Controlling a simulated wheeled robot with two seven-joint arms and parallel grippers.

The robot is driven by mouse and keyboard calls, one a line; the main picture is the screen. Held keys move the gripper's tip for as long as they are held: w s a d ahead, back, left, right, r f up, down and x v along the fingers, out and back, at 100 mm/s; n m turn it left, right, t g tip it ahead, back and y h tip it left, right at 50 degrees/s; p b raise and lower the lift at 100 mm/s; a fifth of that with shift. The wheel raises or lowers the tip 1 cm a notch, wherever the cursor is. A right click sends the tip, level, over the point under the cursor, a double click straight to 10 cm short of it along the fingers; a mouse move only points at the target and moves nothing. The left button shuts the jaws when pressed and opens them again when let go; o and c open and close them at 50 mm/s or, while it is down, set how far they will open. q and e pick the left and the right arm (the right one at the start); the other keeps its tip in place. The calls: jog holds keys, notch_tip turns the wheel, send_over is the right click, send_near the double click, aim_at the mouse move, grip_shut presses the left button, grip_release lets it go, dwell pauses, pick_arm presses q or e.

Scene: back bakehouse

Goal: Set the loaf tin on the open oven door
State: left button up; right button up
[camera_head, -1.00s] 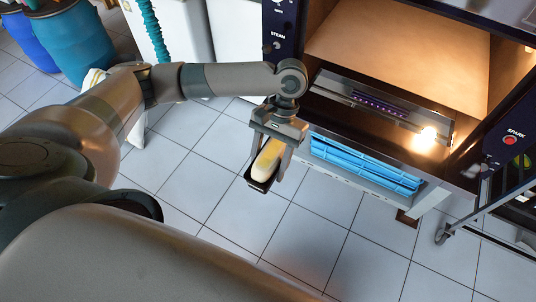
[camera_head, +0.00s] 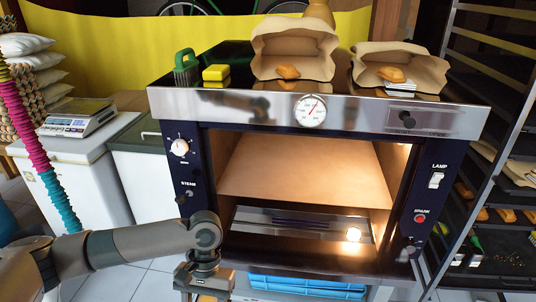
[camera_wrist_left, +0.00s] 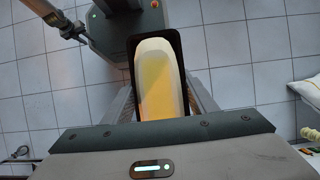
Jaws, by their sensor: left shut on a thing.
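The dark loaf tin (camera_wrist_left: 132,46) holds a pale yellow loaf and sits between my left gripper's fingers (camera_wrist_left: 160,100) in the left wrist view. That gripper is shut on the tin, with floor tiles below. In the head view my left gripper (camera_head: 204,284) is at the bottom edge, left of the oven door's near edge; its fingers and the tin are cut off there. The open oven door (camera_head: 290,251) lies lowered in front of the lit chamber, dark and glossy with a bright reflection. My right gripper is not in view.
The oven's dark side panels (camera_head: 183,160) flank the opening. Blue crates (camera_head: 300,287) sit beneath the door. Paper bags (camera_head: 294,45), a yellow sponge (camera_head: 216,73) and a green brush (camera_head: 186,68) stand on top. A rack (camera_head: 487,130) stands at right, a scale (camera_head: 78,118) on a white bin at left.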

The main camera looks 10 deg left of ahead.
pick_arm(q)
jog(key=v, duration=0.4)
jog(key=s+v, duration=0.1)
jog(key=v, duration=0.8)
jog(key=shift+s+r, duration=0.35)
jog(key=shift+r, duration=0.6)
jog(key=shift+a, duration=0.1)
